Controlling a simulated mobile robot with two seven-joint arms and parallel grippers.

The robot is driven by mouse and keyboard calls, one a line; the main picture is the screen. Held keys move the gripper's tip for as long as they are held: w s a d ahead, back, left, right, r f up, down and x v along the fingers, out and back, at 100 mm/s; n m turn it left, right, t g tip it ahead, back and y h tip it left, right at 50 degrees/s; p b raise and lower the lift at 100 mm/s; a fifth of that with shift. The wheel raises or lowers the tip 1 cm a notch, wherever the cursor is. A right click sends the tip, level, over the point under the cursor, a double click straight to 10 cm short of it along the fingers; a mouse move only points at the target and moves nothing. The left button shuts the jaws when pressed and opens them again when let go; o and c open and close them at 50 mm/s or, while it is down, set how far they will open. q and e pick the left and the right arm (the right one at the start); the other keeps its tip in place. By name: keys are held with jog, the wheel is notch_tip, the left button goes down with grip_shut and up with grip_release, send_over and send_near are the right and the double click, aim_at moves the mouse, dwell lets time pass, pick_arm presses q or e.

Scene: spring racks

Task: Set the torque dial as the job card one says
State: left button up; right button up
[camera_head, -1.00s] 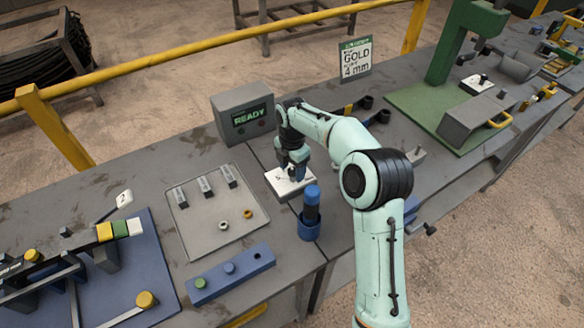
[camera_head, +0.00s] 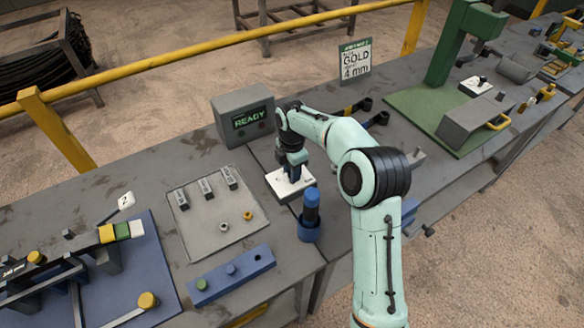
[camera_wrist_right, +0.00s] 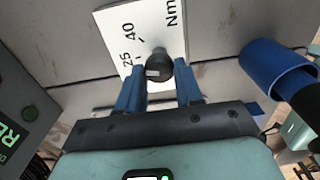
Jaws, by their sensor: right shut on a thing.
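The torque dial is a white plate (camera_head: 303,183) with a dark round knob on the bench, under my right gripper (camera_head: 291,178). In the right wrist view the plate (camera_wrist_right: 128,20) shows the marks 25, 40 and Nm. The dark knob (camera_wrist_right: 158,68) lies between the blue fingers of my right gripper (camera_wrist_right: 160,88), which is shut on it. A small light mark shows on the knob; I cannot tell for sure which mark it is set to. My left gripper is out of view.
A grey box (camera_head: 227,107) with a READY screen stands behind the plate. A blue holder (camera_head: 308,231) with a dark-blue cylinder stands close in front. A grey tray (camera_head: 213,236) with small parts and a blue block (camera_head: 240,273) lie left.

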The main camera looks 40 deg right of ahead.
jog(key=m+p, duration=0.1)
jog(key=m, duration=0.2)
jog(key=shift+w+r+m, duration=0.1)
jog(key=shift+m, duration=0.2)
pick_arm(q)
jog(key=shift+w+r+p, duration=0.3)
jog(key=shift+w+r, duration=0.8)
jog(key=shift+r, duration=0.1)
pick_arm(e)
jog(key=shift+m, duration=1.9)
jog(key=o, duration=1)
jog(key=shift+o, duration=0.2)
pick_arm(q)
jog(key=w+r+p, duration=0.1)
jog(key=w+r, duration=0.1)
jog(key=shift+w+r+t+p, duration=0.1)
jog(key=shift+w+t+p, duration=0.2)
jog(key=shift+p, duration=0.05)
pick_arm(e)
notch_tip(320, 180, up, 13)
